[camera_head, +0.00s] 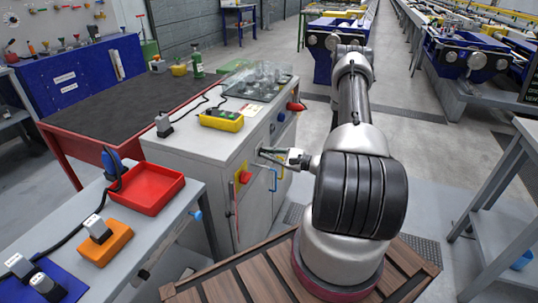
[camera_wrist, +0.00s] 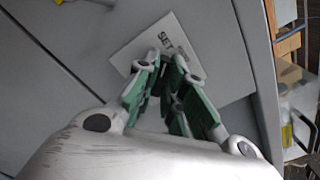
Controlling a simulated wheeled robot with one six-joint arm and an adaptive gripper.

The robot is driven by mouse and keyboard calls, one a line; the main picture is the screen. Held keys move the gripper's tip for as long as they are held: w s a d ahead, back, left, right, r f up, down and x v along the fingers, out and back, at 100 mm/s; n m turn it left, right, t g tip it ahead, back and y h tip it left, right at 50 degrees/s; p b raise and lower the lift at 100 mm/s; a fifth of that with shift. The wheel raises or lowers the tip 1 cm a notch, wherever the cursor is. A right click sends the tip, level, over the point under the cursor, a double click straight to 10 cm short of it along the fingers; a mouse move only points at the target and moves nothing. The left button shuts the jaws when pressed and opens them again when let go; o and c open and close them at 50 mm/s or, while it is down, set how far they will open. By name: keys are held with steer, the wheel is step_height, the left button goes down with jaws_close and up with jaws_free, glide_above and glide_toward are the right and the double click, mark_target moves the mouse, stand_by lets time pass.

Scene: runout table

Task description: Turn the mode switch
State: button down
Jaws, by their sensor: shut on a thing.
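The grey-white cabinet (camera_head: 185,150) stands left of my arm. My gripper (camera_head: 264,151) reaches its front face from the right, with the fingers at the panel. In the wrist view, my gripper (camera_wrist: 170,65) has its green and white fingers drawn together over a white label plate (camera_wrist: 126,57). Part of a printed word starting with "SE" shows on the plate. The fingers are shut on a small part at the plate, where the mode switch seems to be. The switch itself is hidden by the fingers, so its angle cannot be read.
A red button on a yellow base (camera_head: 244,177) is just below left of my gripper. A blue handle (camera_head: 273,180) is below it. A blue knob (camera_head: 281,117) and a red knob (camera_head: 296,106) are above right. A red tray (camera_head: 150,203) sits on the nearer bench. Open floor lies right.

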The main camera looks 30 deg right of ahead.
steer(key=shift+n, duration=0.6)
steer(key=c, duration=1.5)
jaws_free()
steer(key=shift+s, duration=0.1)
steer(key=v, duration=1.2)
